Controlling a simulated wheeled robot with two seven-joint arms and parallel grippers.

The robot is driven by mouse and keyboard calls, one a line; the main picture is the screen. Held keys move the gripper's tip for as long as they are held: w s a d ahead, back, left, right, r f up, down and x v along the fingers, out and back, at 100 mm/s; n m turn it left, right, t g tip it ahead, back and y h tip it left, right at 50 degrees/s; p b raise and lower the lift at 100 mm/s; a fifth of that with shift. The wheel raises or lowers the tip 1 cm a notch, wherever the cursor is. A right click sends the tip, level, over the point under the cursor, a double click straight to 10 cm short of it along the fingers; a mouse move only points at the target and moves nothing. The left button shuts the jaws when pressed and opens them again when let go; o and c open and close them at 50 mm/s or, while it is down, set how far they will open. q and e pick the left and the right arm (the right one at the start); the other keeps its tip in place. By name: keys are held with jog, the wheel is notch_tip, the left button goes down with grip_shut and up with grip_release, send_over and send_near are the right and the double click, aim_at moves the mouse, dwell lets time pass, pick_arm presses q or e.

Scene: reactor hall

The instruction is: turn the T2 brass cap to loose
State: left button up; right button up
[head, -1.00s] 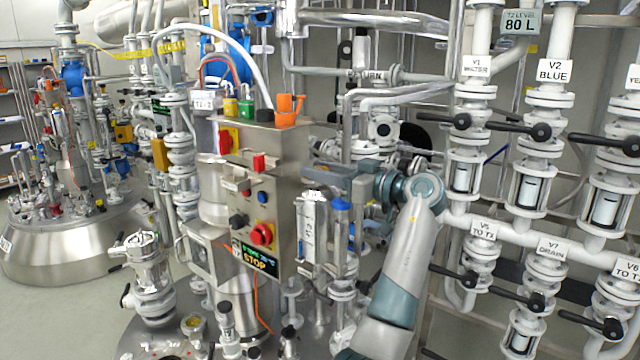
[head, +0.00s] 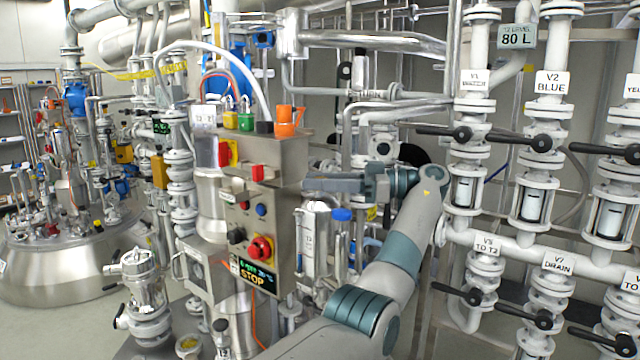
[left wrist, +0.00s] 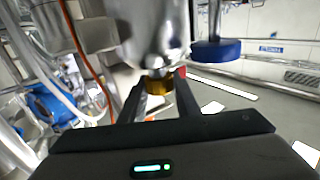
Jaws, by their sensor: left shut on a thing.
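The brass cap (left wrist: 159,87) shows in the left wrist view as a small gold-coloured piece under a shiny metal fitting (left wrist: 152,35). My left gripper (left wrist: 158,92) has one finger on each side of the cap and is shut on it. In the head view my left gripper (head: 308,184) reaches leftward, just beside the right side of the steel control box. The cap cannot be made out there. No loose or tight marking on the cap is readable. My right gripper is not in view.
A blue-capped fitting (head: 342,214) stands below my gripper. Labelled valves with black handles, such as V2 (head: 541,144), fill the right side. Pipes crowd the back.

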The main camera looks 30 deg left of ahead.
pick_arm(q)
jog(key=shift+g, duration=0.3)
jog(key=o, duration=1)
jog(key=shift+o, duration=0.2)
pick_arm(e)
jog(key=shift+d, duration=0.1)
